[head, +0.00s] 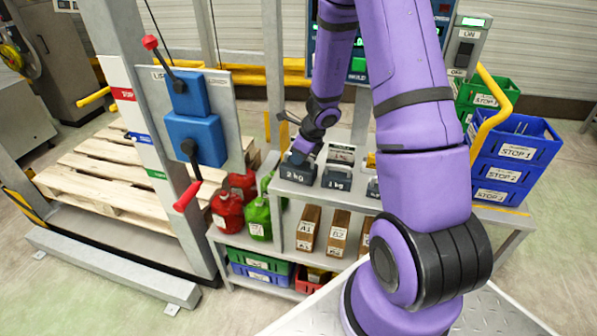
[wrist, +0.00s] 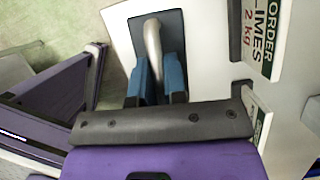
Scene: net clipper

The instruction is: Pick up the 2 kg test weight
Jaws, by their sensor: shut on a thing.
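The 2 kg test weight (head: 297,173) is a dark block with a white "2 kg" label, at the left end of the rack's top shelf in the head view. In the wrist view its dark body (wrist: 174,24) and pale curved handle (wrist: 152,42) show. My gripper (wrist: 158,82) has its two blue fingers closed on either side of the handle. In the head view my gripper (head: 303,152) comes down on the weight from above and partly hides it. I cannot tell whether the weight is clear of the shelf.
A 1 kg weight (head: 337,176) stands close on the right, with other weights behind and beside it. Red cans (head: 228,210) and green cans stand lower left. Brown boxes (head: 309,228) sit on the shelf below. Blue stop bins (head: 515,143) are at right.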

